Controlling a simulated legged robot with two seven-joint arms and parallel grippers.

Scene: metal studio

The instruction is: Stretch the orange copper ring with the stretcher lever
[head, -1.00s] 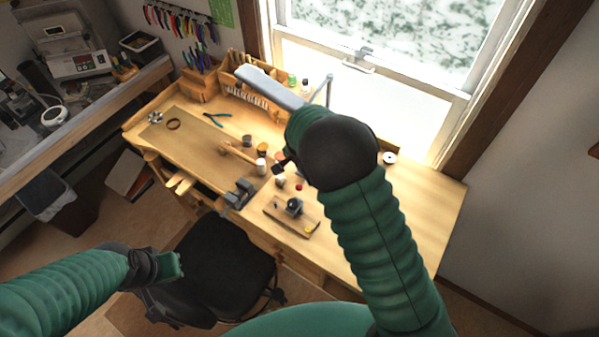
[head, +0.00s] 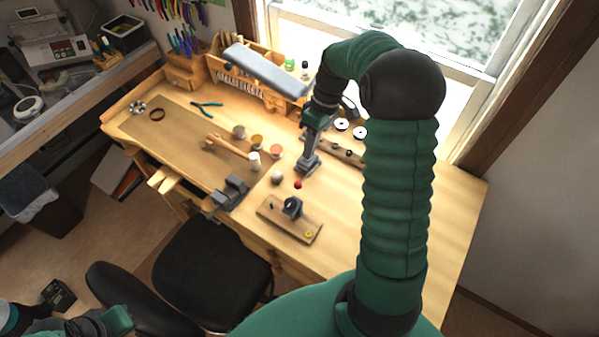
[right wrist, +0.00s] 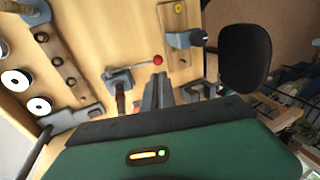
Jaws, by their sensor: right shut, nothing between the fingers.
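The stretcher's lever ends in a red ball knob (head: 298,184). The knob (right wrist: 158,60) also shows in the right wrist view, with the grey stretcher head (right wrist: 118,76) to its left. In the head view the rest of the stretcher is mostly hidden by my right gripper (head: 306,172). That gripper (right wrist: 157,80) is shut and empty, pointing down just beside the knob; I cannot tell whether they touch. I cannot make out the orange copper ring for certain. My left gripper (head: 118,320) is low at the bottom left, away from the bench; its fingers are not clear.
A wooden board (head: 283,226) with a dark tool lies at the bench's front. A vise (head: 230,194), a mallet (head: 228,146) and small pots (head: 256,142) stand to the left. A grey lamp (head: 265,70) hangs over the back.

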